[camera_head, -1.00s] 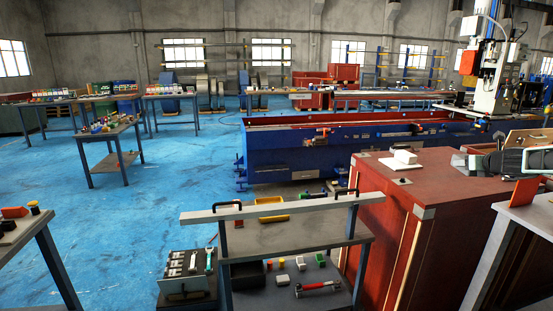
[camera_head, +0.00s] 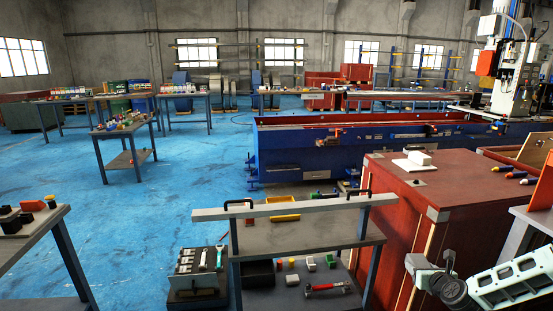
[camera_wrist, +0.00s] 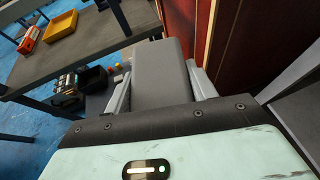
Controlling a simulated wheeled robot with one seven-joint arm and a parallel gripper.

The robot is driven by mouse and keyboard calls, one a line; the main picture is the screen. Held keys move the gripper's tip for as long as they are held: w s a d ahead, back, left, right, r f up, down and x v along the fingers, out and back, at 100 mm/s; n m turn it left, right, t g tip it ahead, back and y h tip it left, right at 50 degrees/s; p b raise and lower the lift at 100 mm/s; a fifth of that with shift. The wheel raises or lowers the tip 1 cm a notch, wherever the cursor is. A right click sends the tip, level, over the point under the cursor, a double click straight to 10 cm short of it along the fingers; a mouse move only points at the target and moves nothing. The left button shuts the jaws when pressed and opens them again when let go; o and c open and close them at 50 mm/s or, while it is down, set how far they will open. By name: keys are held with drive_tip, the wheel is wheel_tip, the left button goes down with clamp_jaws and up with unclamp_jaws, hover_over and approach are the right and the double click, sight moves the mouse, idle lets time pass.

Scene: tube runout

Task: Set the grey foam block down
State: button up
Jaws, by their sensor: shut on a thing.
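The grey foam block (camera_wrist: 160,75) is a plain grey box in the wrist view, held lengthwise between the two fingers of my gripper (camera_wrist: 162,85). The gripper is shut on it, one finger along each side. The block's near end is hidden by the gripper body. It appears held in the air, and I see no surface touching it. In the head view my arm shows at the lower right, in front of the red crate; the foam block cannot be made out there.
A grey workbench (camera_wrist: 85,55) is left of the block, bearing a yellow tray (camera_wrist: 61,25); its lower shelf holds tools. A large red crate (camera_head: 455,190) with a white block (camera_head: 420,157) on top stands at the right. Blue floor (camera_head: 150,230) is open at the left.

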drive_tip(key=s+a+r+n+y, duration=0.1)
drive_tip(key=s+a+r, duration=0.3)
drive_tip(key=s+a, duration=0.3)
drive_tip(key=s+a+r+y, duration=0.1)
drive_tip(key=s+a+r, duration=0.4)
drive_tip(key=a, duration=0.7)
drive_tip(key=shift+s+n, duration=0.4)
drive_tip(key=shift+s, duration=0.85)
